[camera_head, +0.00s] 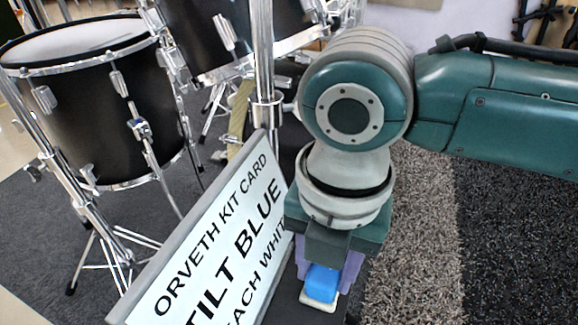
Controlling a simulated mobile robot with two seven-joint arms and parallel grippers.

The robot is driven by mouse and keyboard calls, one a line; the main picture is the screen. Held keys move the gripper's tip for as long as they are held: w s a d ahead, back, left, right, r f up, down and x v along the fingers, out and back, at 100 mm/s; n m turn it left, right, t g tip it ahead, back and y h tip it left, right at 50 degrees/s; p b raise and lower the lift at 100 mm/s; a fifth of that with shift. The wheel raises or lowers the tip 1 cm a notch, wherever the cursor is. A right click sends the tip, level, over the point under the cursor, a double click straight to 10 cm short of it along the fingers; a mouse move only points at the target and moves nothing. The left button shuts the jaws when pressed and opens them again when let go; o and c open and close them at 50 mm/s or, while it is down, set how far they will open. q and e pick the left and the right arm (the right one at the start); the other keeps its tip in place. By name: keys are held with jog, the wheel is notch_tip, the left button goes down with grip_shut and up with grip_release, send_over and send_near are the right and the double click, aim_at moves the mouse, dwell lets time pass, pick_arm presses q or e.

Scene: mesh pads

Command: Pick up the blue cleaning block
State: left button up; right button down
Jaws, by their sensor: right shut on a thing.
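The blue cleaning block (322,283) is at the bottom centre, with a pale layer along its lower edge. I cannot tell whether that layer is part of the block. My right gripper (328,272) points down over it, its purple fingers shut on the block's two sides. The gripper body hides the block's upper end. A dark surface lies behind and below the block; I cannot tell whether the block touches it. My left gripper is not in view.
A white sign card (222,252) with a grey frame, reading partly "TILT BLUE", leans just left of the gripper. A black drum (95,115) with chrome stands is at the left, more drums behind. Grey carpet (415,235) lies clear at the right.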

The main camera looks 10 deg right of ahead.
jog(key=shift+d+r+p, duration=0.1)
jog(key=shift+r+p, duration=0.25)
jog(key=shift+p, duration=0.05)
notch_tip(320, 180, up, 7)
jog(key=p, duration=0.4)
jog(key=shift+f+p, duration=0.2)
jog(key=shift+p, duration=0.15)
jog(key=s+d+p, duration=0.5)
jog(key=s+d, duration=0.6)
jog(key=d, duration=0.5)
jog(key=shift+d+f+p, duration=0.15)
jog(key=shift+d+p, duration=0.05)
jog(key=shift+p, duration=0.15)
jog(key=shift+s, duration=0.1)
